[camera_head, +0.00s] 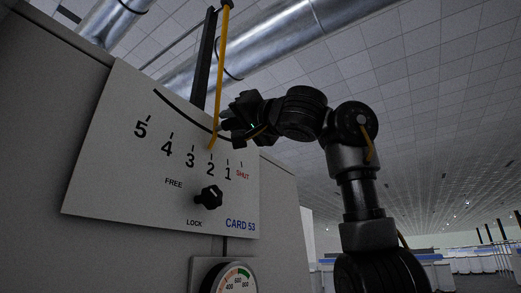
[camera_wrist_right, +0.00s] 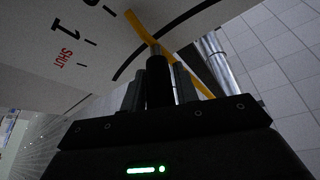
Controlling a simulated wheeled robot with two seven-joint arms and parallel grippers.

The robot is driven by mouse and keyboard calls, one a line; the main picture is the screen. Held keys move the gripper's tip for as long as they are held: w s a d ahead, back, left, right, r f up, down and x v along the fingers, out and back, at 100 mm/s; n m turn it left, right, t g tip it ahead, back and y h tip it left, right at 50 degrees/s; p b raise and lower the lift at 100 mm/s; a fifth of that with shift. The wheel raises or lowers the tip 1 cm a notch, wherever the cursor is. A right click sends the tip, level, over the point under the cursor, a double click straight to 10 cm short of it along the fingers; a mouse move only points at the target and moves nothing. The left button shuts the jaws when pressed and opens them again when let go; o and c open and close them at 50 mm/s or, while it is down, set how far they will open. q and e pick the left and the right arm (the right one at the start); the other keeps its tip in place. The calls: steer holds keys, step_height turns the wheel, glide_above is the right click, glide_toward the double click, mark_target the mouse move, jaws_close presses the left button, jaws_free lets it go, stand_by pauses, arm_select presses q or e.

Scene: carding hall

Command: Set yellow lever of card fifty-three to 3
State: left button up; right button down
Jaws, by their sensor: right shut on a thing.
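The yellow lever (camera_head: 220,80) of card 53 hangs from the top of the head view across a pale scale plate (camera_head: 110,150). Its lower tip is at the tick of 2. The scale runs from 5 at left to 1 and SHUT at right. My right gripper (camera_head: 228,127) is at the lever's lower part, shut on it. My left gripper is out of view.
A round gauge (camera_head: 227,280) is below the plate. A dark upright bar (camera_head: 205,60) stands behind the lever. Silver ducts (camera_head: 280,35) run overhead. The hall is open at right, with low machines (camera_head: 455,268) far off.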

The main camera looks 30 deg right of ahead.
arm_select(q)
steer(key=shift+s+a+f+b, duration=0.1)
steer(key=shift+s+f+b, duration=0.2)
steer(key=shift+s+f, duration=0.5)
arm_select(e)
steer(key=a, duration=0.1)
steer(key=s+a+m, duration=0.1)
steer(key=a, duration=0.1)
steer(key=shift+s+a, duration=0.15)
steer(key=shift+a, duration=0.05)
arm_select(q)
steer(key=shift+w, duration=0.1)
arm_select(e)
steer(key=c, duration=1.1)
jaws_free()
arm_select(q)
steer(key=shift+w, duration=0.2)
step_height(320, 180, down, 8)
steer(key=b, duration=0.8)
arm_select(e)
steer(key=v, duration=1)
steer(key=shift+s+f, duration=0.1)
steer(key=shift+s, duration=0.25)
